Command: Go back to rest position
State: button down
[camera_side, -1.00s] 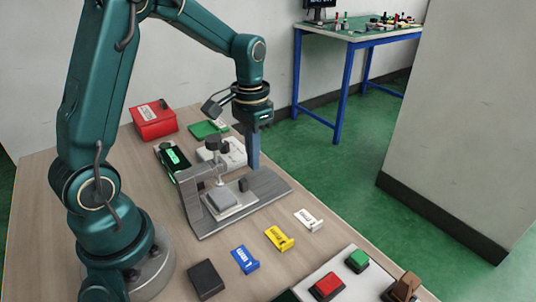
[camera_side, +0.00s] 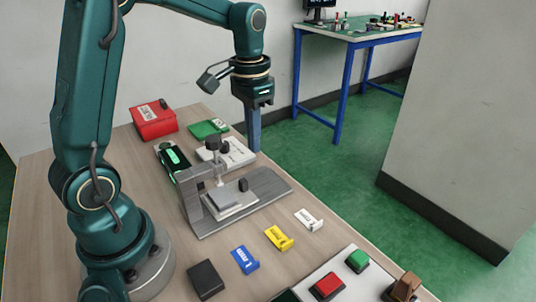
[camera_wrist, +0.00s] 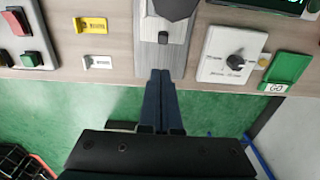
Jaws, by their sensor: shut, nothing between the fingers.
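My gripper (camera_side: 254,130) is shut and empty, pointing down near the far edge of the table, beyond the end of the grey lever fixture (camera_side: 268,187). It is apart from the fixture in the side view. In the wrist view the two dark fingers (camera_wrist: 161,82) lie together, their tips over the end of the fixture's grey base (camera_wrist: 162,62). The fixture has an upright bracket, a lever with a dark knob and a small block on its plate.
White (camera_side: 308,220), yellow (camera_side: 279,238) and blue (camera_side: 244,260) pieces lie in front of the fixture. A button panel (camera_side: 340,270) is at the front. A white dial box (camera_side: 232,155), a green box (camera_side: 208,129) and a red box (camera_side: 154,122) stand behind. Open floor lies beyond the table edge.

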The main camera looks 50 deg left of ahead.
jog(key=s+d+r+m+t, duration=0.1)
jog(key=s+d+r+t, duration=0.2)
jog(key=s+d+r, duration=0.3)
jog(key=s+d+f+n+t, duration=0.1)
jog(key=s+t, duration=0.1)
jog(key=s, duration=0.4)
jog(key=shift+s+d+f, duration=0.2)
jog(key=shift+d+f, duration=0.15)
